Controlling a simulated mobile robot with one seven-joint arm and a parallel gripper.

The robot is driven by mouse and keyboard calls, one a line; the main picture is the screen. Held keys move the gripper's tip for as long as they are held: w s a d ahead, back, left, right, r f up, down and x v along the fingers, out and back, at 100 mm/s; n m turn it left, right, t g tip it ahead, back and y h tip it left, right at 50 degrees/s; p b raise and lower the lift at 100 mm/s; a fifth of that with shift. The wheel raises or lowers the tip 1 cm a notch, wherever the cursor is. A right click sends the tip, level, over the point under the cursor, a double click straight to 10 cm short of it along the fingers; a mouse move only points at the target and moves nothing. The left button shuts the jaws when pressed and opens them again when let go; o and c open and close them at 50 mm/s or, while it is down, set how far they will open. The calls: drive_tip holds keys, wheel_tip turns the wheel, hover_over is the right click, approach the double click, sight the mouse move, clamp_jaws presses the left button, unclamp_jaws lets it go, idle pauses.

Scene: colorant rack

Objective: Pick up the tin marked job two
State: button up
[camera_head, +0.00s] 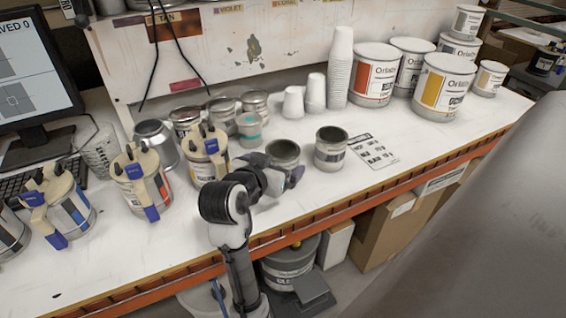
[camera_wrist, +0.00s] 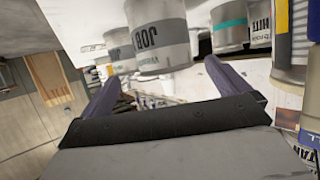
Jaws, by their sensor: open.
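Two open grey tins stand on the white bench in the head view: a left tin (camera_head: 284,150) right at my gripper (camera_head: 279,172), and a right tin (camera_head: 331,150) a little apart from it. In the wrist view, a grey tin (camera_wrist: 152,42) with a dark label reading "JOB" shows just beyond and between my gripper's (camera_wrist: 162,72) spread fingers; its number is not readable. My gripper is open, low at the near side of the left tin. The fingers partly hide that tin's lower part. I cannot tell whether they touch it.
Colorant canisters (camera_head: 140,180) with blue handles stand to the left. Small silver tins and a teal-banded tin (camera_head: 249,129) stand behind. White cups (camera_head: 340,65) and large Orlab cans (camera_head: 444,88) are at the back. A printed sheet (camera_head: 372,151) lies right of the tins; the bench front right is clear.

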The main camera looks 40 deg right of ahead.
sight(288, 153)
drive_tip(key=x, duration=0.2)
drive_tip(key=p+x, duration=0.1)
drive_tip(key=x, duration=0.2)
drive_tip(key=p+x, duration=0.1)
drive_tip(key=x, duration=0.1)
drive_tip(key=shift+w+f, duration=0.2)
drive_tip(key=shift+w, duration=0.15)
drive_tip(key=shift+a, duration=0.1)
drive_tip(key=shift+c, duration=0.3)
drive_tip(key=c, duration=1)
drive_tip(key=shift+o, duration=0.2)
drive_tip(key=shift+r, duration=0.1)
